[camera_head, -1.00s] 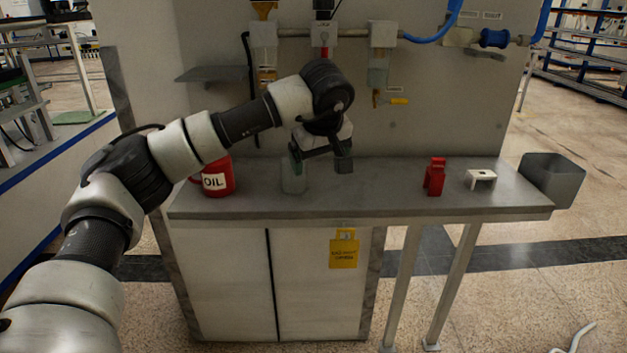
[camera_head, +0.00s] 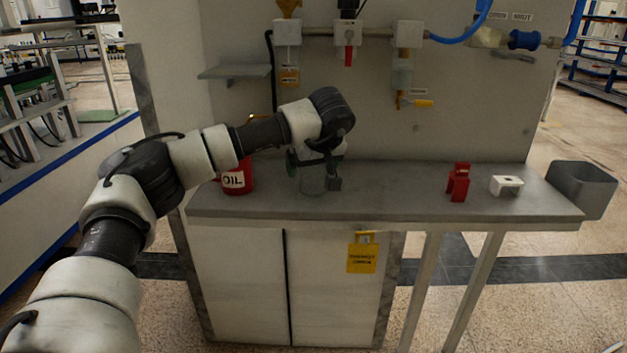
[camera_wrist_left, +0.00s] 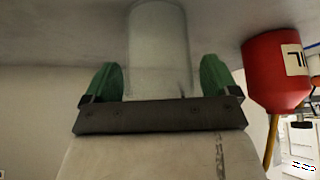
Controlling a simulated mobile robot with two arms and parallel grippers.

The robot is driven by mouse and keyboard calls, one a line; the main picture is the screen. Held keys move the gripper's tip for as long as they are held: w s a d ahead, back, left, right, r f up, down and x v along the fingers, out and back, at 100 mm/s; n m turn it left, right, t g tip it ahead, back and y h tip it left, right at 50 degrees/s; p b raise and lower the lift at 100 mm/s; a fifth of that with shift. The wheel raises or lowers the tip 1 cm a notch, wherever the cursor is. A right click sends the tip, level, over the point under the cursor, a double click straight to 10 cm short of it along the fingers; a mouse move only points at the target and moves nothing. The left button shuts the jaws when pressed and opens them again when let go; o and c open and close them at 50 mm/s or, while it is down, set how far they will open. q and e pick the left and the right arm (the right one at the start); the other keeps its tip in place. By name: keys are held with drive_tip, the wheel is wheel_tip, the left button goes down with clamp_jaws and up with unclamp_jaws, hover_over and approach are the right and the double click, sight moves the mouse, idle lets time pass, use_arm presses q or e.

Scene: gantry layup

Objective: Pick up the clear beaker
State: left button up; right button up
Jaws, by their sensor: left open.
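The clear beaker (camera_head: 312,184) stands on the grey bench top, partly hidden behind my left gripper in the head view. It is see-through and hard to make out against the grey. My left gripper (camera_head: 314,178) is open and low over the bench at the beaker. In the left wrist view the beaker (camera_wrist_left: 158,50) lies between the two green fingertips (camera_wrist_left: 160,78), with a visible gap on each side. My right gripper is in neither view.
A red OIL can (camera_head: 238,178) stands on the bench just left of the beaker. A red object (camera_head: 459,183) and a white block (camera_head: 506,186) stand to the right. A grey bin (camera_head: 583,188) is past the bench's right end. The bench between beaker and red object is clear.

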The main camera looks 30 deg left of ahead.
use_arm(q)
drive_tip(key=shift+w+a+f, duration=0.1)
drive_tip(key=shift+a+f, duration=0.1)
drive_tip(key=shift+f, duration=0.1)
drive_tip(key=shift+c, duration=0.5)
drive_tip(key=c, duration=0.9)
drive_tip(key=shift+r, duration=0.1)
